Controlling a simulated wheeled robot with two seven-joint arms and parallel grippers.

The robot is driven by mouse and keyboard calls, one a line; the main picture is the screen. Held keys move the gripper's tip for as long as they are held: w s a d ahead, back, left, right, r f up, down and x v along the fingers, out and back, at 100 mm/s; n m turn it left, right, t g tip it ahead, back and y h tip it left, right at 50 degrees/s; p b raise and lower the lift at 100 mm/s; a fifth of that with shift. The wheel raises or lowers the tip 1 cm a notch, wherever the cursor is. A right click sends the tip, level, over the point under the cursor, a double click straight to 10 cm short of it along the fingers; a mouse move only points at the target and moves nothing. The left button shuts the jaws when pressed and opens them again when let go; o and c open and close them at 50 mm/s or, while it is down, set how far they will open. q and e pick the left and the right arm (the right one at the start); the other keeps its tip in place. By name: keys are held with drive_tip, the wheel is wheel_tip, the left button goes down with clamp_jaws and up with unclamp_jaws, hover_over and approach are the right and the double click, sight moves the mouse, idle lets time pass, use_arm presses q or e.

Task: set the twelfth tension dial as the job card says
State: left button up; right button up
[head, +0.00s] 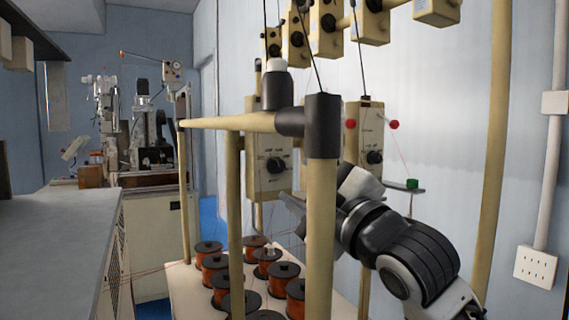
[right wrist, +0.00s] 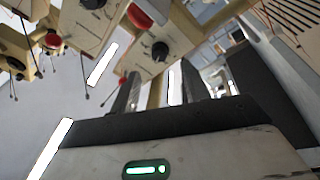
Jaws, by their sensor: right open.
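Cream tension boxes with black dials hang in a row on the frame. In the head view one box (head: 256,142) carries a dial (head: 276,165) left of the front post, and another box (head: 371,120) carries a dial (head: 374,157) right of it. I cannot tell which dial is the twelfth, and their settings are too small to read. My right gripper (head: 291,202) is open and partly hidden by the post, below the left box and apart from its dial. The right wrist view shows a dial (right wrist: 160,51) beyond the fingers. No readable job card shows.
A thick cream frame post (head: 322,225) with a black cap stands in front of my right gripper. Several copper wire spools (head: 220,290) stand on the bench below. Thin wires run up to the boxes. A grey counter (head: 50,245) is at the left, with machines (head: 145,130) behind.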

sight(279, 168)
drive_tip(key=p+x, duration=0.1)
drive_tip(key=x, duration=0.4)
drive_tip(key=shift+w+a, duration=0.2)
drive_tip(key=shift+w, duration=0.15)
